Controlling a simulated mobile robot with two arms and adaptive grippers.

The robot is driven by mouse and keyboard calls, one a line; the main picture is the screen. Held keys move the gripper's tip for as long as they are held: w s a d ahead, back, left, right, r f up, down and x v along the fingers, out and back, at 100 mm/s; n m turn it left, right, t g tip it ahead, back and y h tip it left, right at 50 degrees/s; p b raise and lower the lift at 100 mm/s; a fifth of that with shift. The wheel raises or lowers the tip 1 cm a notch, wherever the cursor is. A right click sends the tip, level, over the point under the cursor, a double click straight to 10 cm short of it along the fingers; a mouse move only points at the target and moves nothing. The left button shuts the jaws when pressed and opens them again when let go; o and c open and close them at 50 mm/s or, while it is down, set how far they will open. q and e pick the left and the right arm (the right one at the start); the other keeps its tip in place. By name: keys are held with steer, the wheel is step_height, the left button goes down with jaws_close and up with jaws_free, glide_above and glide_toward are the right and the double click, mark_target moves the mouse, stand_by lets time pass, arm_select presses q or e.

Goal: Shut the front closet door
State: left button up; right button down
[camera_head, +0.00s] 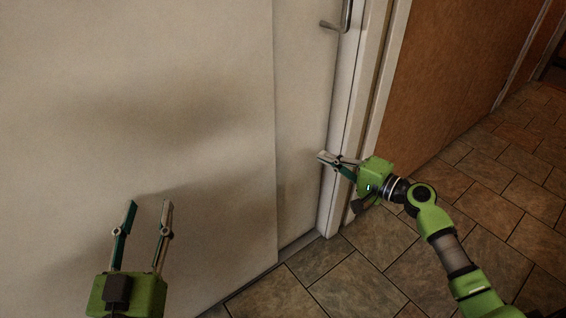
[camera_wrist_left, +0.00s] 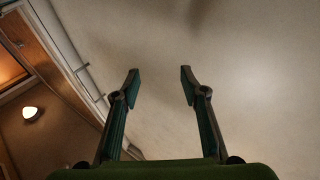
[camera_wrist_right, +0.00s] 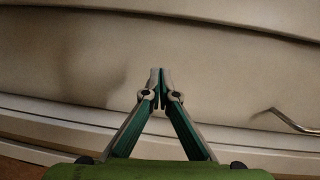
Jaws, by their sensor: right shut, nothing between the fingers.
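A white door panel (camera_head: 302,120) with a metal lever handle (camera_head: 332,25) stands beside a white door frame (camera_head: 362,90). I cannot tell whether it is fully shut. A wide white panel (camera_head: 150,110) fills the left of the head view, its edge overlapping that door panel. My right gripper (camera_head: 320,155) is shut and empty, its tips at or very near the door panel, low beside the frame and below the handle. The right wrist view shows the handle (camera_wrist_right: 290,122) at right. My left gripper (camera_head: 149,204) is open and empty before the wide panel.
A brown wooden door or wall panel (camera_head: 450,70) lies right of the frame. The tiled floor (camera_head: 470,180) is clear at right, apart from my right arm above it. A lit lamp (camera_wrist_left: 30,112) shows in the left wrist view.

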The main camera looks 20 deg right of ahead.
steer(key=shift+y, duration=0.6)
steer(key=w+a+r, duration=0.1)
steer(key=w+a, duration=0.1)
steer(key=w+a+r+b, duration=0.1)
steer(key=w+a, duration=0.1)
steer(key=w, duration=0.1)
steer(key=w+a+r, duration=0.1)
steer(key=w+a, duration=0.1)
steer(key=shift+w+a+r+b, duration=0.1)
steer(key=shift+w+r+b, duration=0.05)
steer(key=shift+w+b, duration=0.2)
arm_select(q)
steer(key=shift+t+h, duration=0.3)
steer(key=shift+t, duration=0.6)
steer(key=shift+s+r+p, duration=0.1)
steer(key=shift+s+r, duration=0.2)
steer(key=shift+r, duration=0.4)
steer(key=shift+s+r+p, duration=0.15)
steer(key=shift+s+r, duration=0.2)
steer(key=shift+r, duration=0.4)
steer(key=shift+s+r+p, duration=0.1)
steer(key=shift+s+r, duration=0.2)
steer(key=shift+r, duration=0.4)
arm_select(e)
steer(key=shift+s+a, duration=0.2)
steer(key=shift+a, duration=0.45)
steer(key=shift+s+a, duration=0.2)
steer(key=shift+a, duration=0.5)
steer(key=shift+s+a, duration=0.2)
steer(key=shift+a, duration=0.45)
